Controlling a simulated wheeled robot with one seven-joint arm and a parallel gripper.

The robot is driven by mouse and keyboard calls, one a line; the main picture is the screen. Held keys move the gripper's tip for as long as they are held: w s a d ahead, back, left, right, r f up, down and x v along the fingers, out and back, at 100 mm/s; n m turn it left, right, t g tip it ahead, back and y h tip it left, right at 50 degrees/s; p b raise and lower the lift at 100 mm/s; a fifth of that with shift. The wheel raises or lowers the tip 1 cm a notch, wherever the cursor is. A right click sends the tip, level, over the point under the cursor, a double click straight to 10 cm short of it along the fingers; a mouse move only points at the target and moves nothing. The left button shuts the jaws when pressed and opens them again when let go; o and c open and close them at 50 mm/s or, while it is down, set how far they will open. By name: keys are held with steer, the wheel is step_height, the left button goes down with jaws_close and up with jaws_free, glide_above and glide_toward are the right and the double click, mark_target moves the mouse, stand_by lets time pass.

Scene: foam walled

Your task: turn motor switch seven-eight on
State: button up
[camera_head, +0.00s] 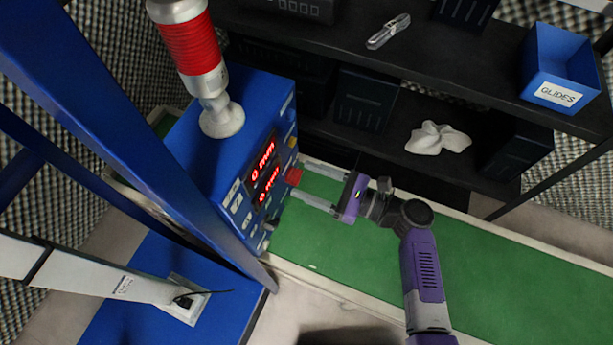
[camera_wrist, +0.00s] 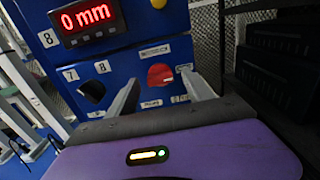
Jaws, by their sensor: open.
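The blue control box (camera_head: 258,112) faces right, with red lit displays (camera_head: 262,162) reading mm values. In the wrist view, labels 7 and 8 (camera_wrist: 86,71) sit above a dark round switch (camera_wrist: 92,92) at the left of the lower panel; its position cannot be told. A red button (camera_wrist: 160,76) is to its right, and also shows in the head view (camera_head: 293,176). My gripper (camera_head: 299,179) is open, its two grey fingers pointing at the panel. The red button appears between the fingertips (camera_wrist: 160,79); contact cannot be told. The dark switch lies left of the left finger.
A red-sleeved column (camera_head: 190,45) stands on the box. Blue frame beams (camera_head: 110,125) cross at left. A dark shelf (camera_head: 465,60) behind holds a blue GLIDES bin (camera_head: 560,65) and a white cloth (camera_head: 437,138). The green belt (camera_head: 480,268) to the right is clear.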

steer(key=shift+w+a, duration=0.15)
steer(key=shift+a, duration=0.3)
steer(key=shift+c, duration=0.4)
jaws_close()
steer(key=shift+f+n+b, duration=0.1)
steer(key=shift+n+b, duration=0.2)
steer(key=shift+n, duration=0.1)
steer(key=n+b, duration=0.4)
steer(key=n, duration=0.1)
steer(key=n+b, duration=0.5)
steer(key=n, duration=0.1)
steer(key=n+b, duration=0.4)
steer(key=n, duration=0.2)
steer(key=shift+s+f+b, duration=0.2)
steer(key=shift+f+b, duration=0.05)
steer(key=shift+b, duration=0.1)
steer(key=shift+r, duration=0.1)
